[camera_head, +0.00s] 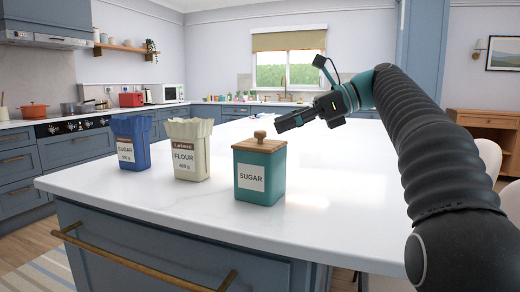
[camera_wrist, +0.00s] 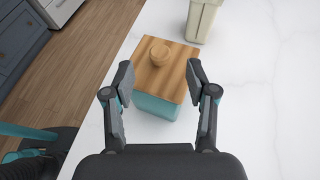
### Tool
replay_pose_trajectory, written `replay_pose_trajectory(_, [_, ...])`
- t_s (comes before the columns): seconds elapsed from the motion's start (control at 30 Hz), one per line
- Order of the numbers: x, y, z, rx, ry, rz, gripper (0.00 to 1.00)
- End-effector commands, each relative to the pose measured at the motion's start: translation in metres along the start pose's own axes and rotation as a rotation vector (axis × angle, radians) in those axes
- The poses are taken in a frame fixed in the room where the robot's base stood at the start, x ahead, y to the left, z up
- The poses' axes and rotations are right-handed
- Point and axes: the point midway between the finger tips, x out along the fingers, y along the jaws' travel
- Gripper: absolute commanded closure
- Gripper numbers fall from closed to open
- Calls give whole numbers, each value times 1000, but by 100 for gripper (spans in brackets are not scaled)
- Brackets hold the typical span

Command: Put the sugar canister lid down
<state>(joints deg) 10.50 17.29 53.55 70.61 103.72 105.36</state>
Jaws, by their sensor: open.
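The teal sugar canister (camera_head: 259,178) stands upright on the white island top, its SUGAR label facing the head camera. Its wooden lid (camera_head: 258,146) with a round knob (camera_head: 260,135) sits on top of it. In the wrist view the lid (camera_wrist: 172,78) and knob (camera_wrist: 160,54) show ahead of my fingers, with the teal canister side (camera_wrist: 155,107) below. My gripper (camera_head: 278,127) is open and empty, above and to the right of the canister in the head view. In the wrist view my gripper (camera_wrist: 160,80) has its fingertips apart, on either side of the lid in the picture.
A cream flour bag (camera_head: 190,150) and a blue sugar bag (camera_head: 131,142) stand left of the canister. The white island top (camera_head: 340,185) is clear to the right of the canister. White chairs (camera_head: 488,158) stand beyond its right edge.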

Motion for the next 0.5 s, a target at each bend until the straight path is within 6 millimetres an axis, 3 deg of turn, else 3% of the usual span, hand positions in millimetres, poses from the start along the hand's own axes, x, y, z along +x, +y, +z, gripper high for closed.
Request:
replay_pose_trajectory(0.27, [16, 1, 0, -2, 0, 3, 43])
replay_pose_trajectory(0.5, [50, 1, -1, -2, 0, 7, 43])
